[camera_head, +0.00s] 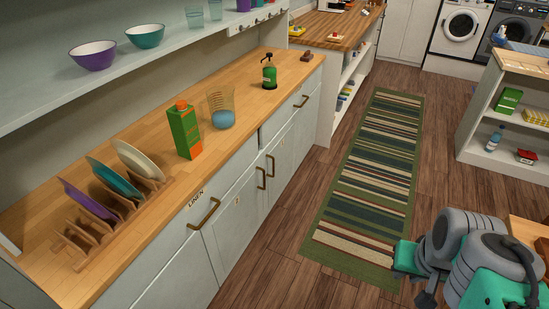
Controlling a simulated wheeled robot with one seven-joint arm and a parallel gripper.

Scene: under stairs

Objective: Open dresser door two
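The dresser (236,208) is a pale grey-white cabinet with a wooden top, running along the left. Its front has doors and drawers, all looking shut. Two upright dark handles sit side by side near the middle, one on the nearer door (261,178) and one on the farther door (271,165). Slanted bar handles show near the "LINEN" label (196,199) and at the far end. No number marks door two. My grey and green arm (462,262) is folded at the lower right, well away from the dresser. My gripper's fingers cannot be made out.
A plate rack, a green carton (184,130), a jug (220,108) and a soap bottle (269,72) stand on the dresser top. A striped rug (372,172) lies on the clear wooden floor in front. A low shelf unit (508,130) stands at the right.

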